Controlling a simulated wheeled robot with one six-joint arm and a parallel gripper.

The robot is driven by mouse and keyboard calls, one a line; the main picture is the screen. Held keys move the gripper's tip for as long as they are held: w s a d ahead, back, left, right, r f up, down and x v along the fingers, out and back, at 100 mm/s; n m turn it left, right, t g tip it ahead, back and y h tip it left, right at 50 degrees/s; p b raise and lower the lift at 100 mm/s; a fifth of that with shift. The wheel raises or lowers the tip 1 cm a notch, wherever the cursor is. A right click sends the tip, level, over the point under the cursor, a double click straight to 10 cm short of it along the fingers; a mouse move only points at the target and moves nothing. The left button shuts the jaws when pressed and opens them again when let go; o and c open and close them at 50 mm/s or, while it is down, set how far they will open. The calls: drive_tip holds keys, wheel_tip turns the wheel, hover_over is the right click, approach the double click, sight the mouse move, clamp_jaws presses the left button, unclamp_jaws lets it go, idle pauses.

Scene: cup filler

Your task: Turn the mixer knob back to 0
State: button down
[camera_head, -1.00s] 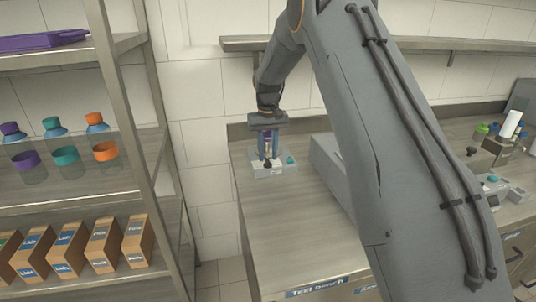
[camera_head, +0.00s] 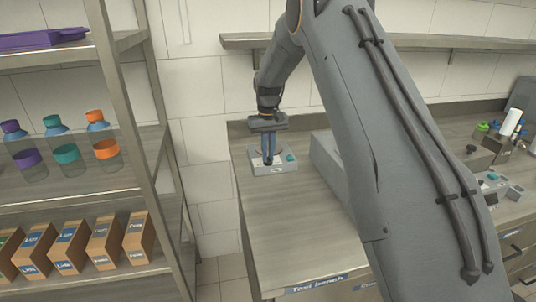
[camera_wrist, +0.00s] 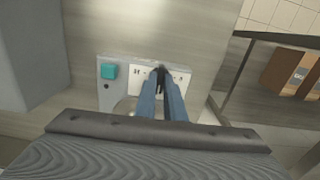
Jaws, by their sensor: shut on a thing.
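The mixer (camera_head: 285,169) is a small light-grey box on the bench, with a teal button (camera_head: 291,157) at its right. It also shows in the wrist view (camera_wrist: 106,98), with the teal button (camera_wrist: 109,71) on its left and a white marked plate (camera_wrist: 146,76) beside it. My gripper (camera_head: 268,161) points down over the mixer. In the wrist view my gripper's blue fingers (camera_wrist: 162,76) are close together, shut on the dark knob (camera_wrist: 161,70) at the plate. The fingers hide most of the knob and its setting cannot be read.
The test bench (camera_head: 290,230) has clear room in front of the mixer. A grey block (camera_head: 325,165) stands right of it, partly behind my arm. A shelf rack (camera_head: 150,120) with cups and boxes (camera_head: 104,242) stands at the left. A wall shelf (camera_head: 240,42) runs behind my arm.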

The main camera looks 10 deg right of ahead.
drive_tip(key=n+b, duration=0.1)
drive_tip(key=n, duration=0.3)
drive_tip(key=n+b, duration=0.1)
drive_tip(key=n, duration=0.3)
drive_tip(key=shift+n, duration=0.3)
drive_tip(key=n, duration=0.4)
drive_tip(key=shift+n, duration=0.3)
drive_tip(key=n, duration=0.4)
drive_tip(key=shift+b, duration=0.35)
drive_tip(key=shift+n, duration=0.3)
drive_tip(key=c, duration=1.8)
unclamp_jaws()
drive_tip(key=shift+c, duration=0.2)
